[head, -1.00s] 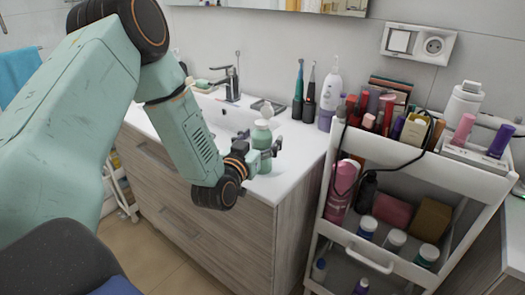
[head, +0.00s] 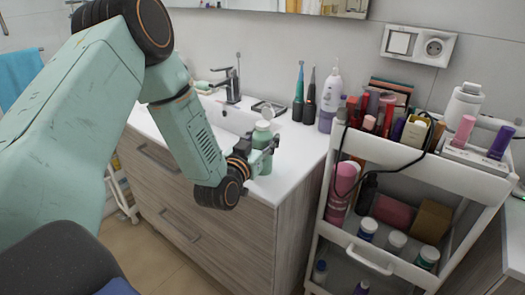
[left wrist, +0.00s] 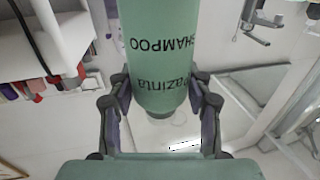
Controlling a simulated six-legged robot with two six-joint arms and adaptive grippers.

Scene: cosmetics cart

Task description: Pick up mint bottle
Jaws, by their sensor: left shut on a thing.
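My right gripper is not in view.
The white counter (head: 300,140) holds electric toothbrushes (head: 305,95) and a lilac pump bottle (head: 329,100) behind. A white cart (head: 470,183) full of cosmetics stands at the right. The tap (head: 232,85) is behind the basin.

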